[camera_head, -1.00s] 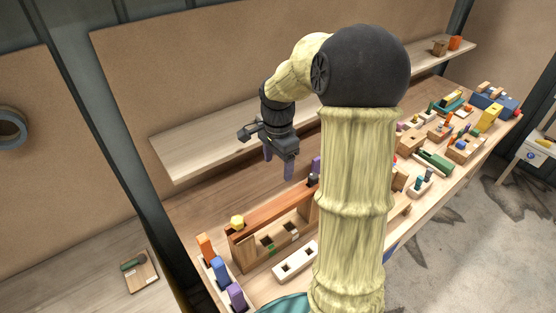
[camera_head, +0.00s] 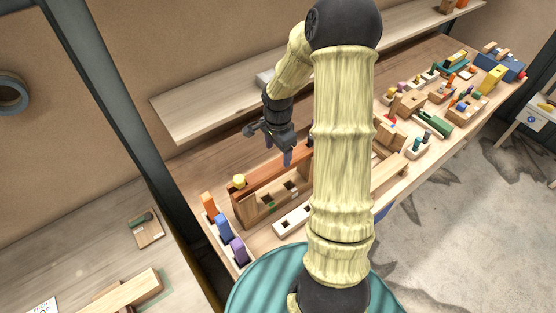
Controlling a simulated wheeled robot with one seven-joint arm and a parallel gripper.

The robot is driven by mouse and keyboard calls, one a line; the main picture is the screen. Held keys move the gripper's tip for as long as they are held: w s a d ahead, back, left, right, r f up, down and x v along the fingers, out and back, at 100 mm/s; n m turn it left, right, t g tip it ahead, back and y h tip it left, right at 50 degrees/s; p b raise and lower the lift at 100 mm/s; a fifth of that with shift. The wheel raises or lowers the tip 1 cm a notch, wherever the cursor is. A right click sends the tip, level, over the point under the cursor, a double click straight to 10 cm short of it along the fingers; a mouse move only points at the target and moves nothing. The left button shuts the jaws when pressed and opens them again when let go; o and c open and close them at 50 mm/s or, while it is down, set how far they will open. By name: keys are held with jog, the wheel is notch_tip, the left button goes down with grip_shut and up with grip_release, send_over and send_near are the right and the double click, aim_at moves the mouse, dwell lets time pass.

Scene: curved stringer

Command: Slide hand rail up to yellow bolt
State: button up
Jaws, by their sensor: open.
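A reddish-brown wooden rail (camera_head: 265,176), which looks like the hand rail, lies along the top of a wooden frame (camera_head: 249,211). A yellow bolt (camera_head: 239,181) stands at the rail's left end. The rail's right end is hidden behind my arm. My gripper (camera_head: 279,156) is open, pointing down, just above or behind the right half of the rail. I cannot tell whether its fingers touch the rail. Nothing shows between the fingers.
Orange, blue (camera_head: 223,227) and purple blocks stand in a white holder at the bench's left end. A white slotted block (camera_head: 293,220) lies in front of the frame. A shelf (camera_head: 200,111) runs behind. Several toys crowd the bench's right side.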

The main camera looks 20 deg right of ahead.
aim_at(274, 165)
jog(key=shift+f+p, duration=0.65)
jog(key=shift+f, duration=2.45)
jog(key=c, duration=1.3)
jog(key=shift+s+a+b, duration=0.1)
jog(key=shift+a+b, duration=0.3)
jog(key=shift+a, duration=0.35)
jog(key=o, duration=1.3)
jog(key=shift+d+r, duration=0.1)
notch_tip(274, 165, up, 12)
